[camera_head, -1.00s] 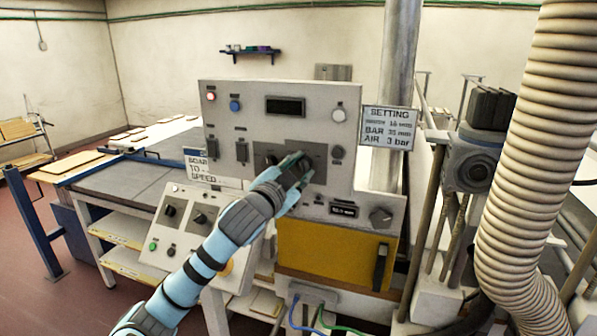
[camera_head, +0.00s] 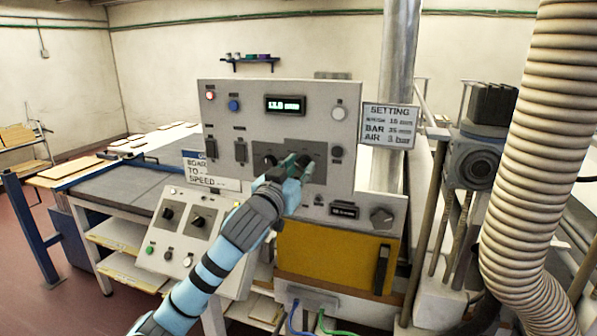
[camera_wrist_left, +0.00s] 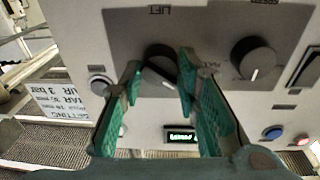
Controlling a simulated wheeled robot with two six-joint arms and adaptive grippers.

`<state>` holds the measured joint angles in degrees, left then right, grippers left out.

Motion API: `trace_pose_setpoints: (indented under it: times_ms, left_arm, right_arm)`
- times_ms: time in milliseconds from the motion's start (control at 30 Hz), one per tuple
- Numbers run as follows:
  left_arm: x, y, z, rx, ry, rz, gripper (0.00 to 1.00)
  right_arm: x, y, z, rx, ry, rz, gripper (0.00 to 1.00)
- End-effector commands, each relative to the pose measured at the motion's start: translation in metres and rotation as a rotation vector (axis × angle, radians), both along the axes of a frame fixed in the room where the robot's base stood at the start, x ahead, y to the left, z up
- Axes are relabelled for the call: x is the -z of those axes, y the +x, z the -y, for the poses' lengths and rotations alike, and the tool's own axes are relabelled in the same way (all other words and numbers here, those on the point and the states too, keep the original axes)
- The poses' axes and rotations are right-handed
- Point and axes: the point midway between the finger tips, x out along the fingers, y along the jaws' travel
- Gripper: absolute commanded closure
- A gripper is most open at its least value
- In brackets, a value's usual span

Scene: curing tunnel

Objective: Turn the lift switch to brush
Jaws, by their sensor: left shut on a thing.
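The lift switch is a dark round knob (camera_wrist_left: 160,66) on a grey plate, with an upside-down LIFT label above it in the left wrist view. Its white pointer line slants down and right there. My left gripper (camera_wrist_left: 160,76) is shut on this knob, with one green finger on each side. In the head view the left gripper (camera_head: 297,166) is at the control box (camera_head: 300,98), covering part of the knob (camera_head: 308,163). The position words around the knob are mostly hidden or too small to read. My right gripper is not in view.
A second knob (camera_wrist_left: 254,60) sits beside the lift switch. A lit green display (camera_head: 285,105) reads about 13.0 mm. A settings sign (camera_head: 388,126) stands to the right, with a ribbed hose (camera_head: 530,130) farther right. A lower button panel (camera_head: 184,237) is near my left arm.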

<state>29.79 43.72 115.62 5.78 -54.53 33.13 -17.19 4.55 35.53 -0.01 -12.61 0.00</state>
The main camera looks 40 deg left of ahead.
Motion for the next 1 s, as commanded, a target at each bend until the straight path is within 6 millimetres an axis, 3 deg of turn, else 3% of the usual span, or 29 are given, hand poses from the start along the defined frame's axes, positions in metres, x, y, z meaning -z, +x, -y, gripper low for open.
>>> trace_pose_setpoints:
  times_ms: [467,500,600,900,1000]
  left_arm:
    - [-0.005,-0.001,0.0,0.0,-0.007,0.016,0.98]
    - [-0.005,-0.001,0.0,0.0,-0.007,0.016,0.66]
    - [-0.004,0.0,0.0,0.0,-0.009,0.013,0.5]
    - [-0.002,-0.001,0.0,0.0,-0.01,0.008,0.5]
    - [0.0,-0.011,0.003,0.0,-0.007,0.006,0.5]
  right_arm:
    - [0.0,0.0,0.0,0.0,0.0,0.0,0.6]
    - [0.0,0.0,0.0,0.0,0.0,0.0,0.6]
    - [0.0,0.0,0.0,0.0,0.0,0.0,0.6]
    - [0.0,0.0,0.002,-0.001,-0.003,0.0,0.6]
    - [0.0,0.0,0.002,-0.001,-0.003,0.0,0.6]
